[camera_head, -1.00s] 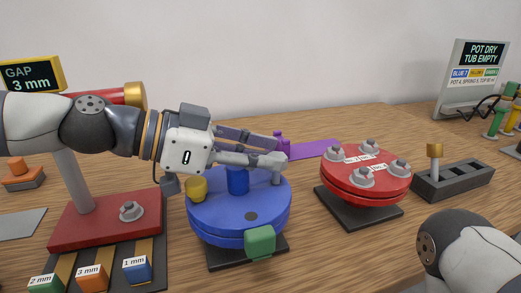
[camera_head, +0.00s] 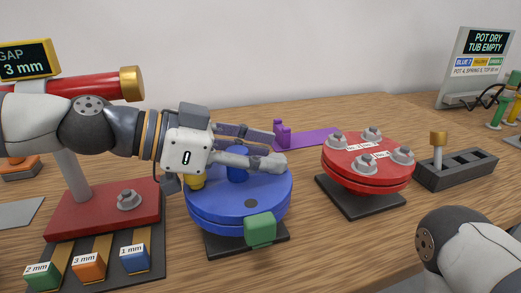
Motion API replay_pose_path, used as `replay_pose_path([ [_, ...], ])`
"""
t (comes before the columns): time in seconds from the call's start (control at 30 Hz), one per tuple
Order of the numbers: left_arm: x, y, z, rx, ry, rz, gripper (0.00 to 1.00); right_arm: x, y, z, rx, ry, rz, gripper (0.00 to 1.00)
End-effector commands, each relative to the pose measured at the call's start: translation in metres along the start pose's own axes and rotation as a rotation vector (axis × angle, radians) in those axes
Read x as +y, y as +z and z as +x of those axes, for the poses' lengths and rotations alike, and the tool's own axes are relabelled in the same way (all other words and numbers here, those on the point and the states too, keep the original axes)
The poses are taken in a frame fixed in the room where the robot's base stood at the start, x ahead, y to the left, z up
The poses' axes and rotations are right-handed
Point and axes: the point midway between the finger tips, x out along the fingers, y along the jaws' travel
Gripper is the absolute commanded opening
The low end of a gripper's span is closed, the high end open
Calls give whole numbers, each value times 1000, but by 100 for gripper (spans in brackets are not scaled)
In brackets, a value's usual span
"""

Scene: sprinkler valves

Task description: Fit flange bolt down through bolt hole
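The blue round flange (camera_head: 218,207) sits on a dark square base in the middle of the table. The nearer finger hides the flange's right rear top, so I cannot tell whether a bolt stands there. My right gripper is out of view.
A green block (camera_head: 260,229) is at the blue flange's front edge. A red flange (camera_head: 368,165) with several bolts stands to the right, beside a dark slotted rack (camera_head: 456,170). A red gap stand (camera_head: 103,213) and labelled blocks are at left.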

Motion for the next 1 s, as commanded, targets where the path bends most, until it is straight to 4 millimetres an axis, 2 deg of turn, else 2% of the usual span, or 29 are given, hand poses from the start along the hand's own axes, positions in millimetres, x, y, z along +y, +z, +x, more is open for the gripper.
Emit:
replay_pose_path([
  [0.27,1,3,1,-4,3,-4,48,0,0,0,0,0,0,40],
  [0.37,0,2,-7,-3,0,-5,48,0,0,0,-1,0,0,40],
  [0.7,0,0,-94,3,-3,-1,48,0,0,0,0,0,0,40],
  [0.83,0,0,-114,1,-2,0,48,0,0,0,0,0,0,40],
  [1.0,0,0,-121,0,1,-1,48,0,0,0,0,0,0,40],
])
